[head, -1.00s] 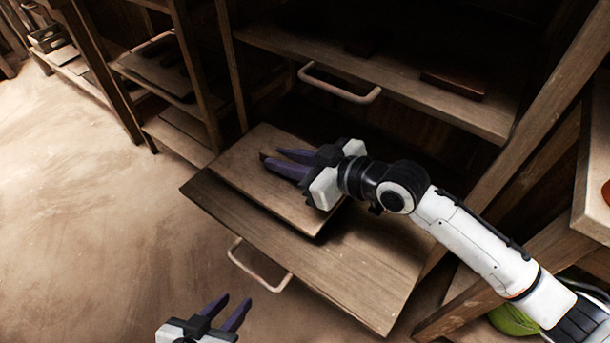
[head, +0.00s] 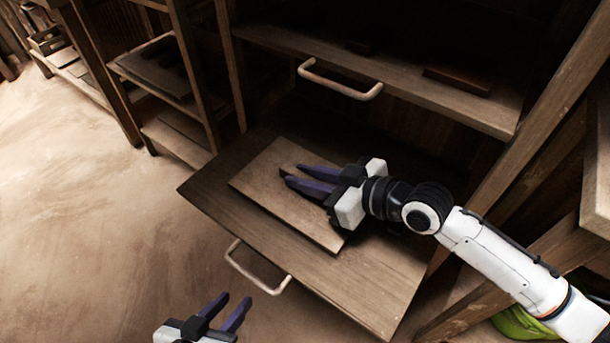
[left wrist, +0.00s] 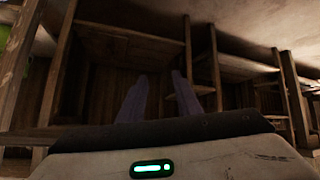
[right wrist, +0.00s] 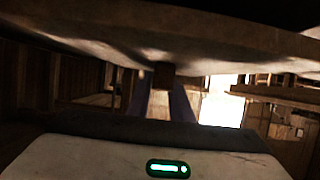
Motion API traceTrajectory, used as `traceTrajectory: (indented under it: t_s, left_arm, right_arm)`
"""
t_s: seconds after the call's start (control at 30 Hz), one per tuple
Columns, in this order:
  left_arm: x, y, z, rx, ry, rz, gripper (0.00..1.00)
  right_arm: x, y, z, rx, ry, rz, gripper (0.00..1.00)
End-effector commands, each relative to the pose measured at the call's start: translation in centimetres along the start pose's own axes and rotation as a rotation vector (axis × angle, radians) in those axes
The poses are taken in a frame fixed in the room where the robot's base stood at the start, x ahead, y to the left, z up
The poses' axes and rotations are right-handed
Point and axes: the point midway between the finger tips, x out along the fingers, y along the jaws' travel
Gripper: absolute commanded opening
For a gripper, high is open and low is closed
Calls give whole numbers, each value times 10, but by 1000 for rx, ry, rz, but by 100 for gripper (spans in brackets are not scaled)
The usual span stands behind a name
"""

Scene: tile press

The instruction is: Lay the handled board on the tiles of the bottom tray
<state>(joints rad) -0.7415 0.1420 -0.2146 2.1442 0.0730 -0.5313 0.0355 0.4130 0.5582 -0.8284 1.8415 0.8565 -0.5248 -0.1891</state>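The handled board (head: 262,190) is a flat brown wooden slab over the pulled-out bottom tray (head: 365,285). My right gripper (head: 292,175) is above the board, its purple fingers closed around the board's small dark handle. The handle (right wrist: 163,75) shows between the fingers in the right wrist view, against the slab. I cannot tell whether the board touches anything beneath it. The tiles of the bottom tray are hidden. My left gripper (head: 233,308) is open and empty, low in the head view, in front of the tray. Its spread fingers also show in the left wrist view (left wrist: 160,95).
The bottom tray has a front handle (head: 258,270). A shelf above it (head: 420,95) has its own handle (head: 340,85) and a dark block (head: 460,78). Wooden posts stand on both sides. Shelving (head: 165,75) stands at the back left. The floor at left is clear.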

Motion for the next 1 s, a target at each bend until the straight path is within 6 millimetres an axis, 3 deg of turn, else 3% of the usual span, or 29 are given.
traceTrajectory:
  t_s: [0.1, 0.47, 1.0]
  left_arm:
    - [0, 0, 0, -1, -1, 0, 31]
    - [-2, 1, -2, 0, -1, 0, 31]
    - [-6, 0, -1, 17, -26, -6, 31]
  right_arm:
    - [0, 0, 0, 0, -1, 0, 36]
    - [-5, 1, -2, -1, -3, 1, 36]
    - [-105, 1, -2, -1, -4, 2, 36]
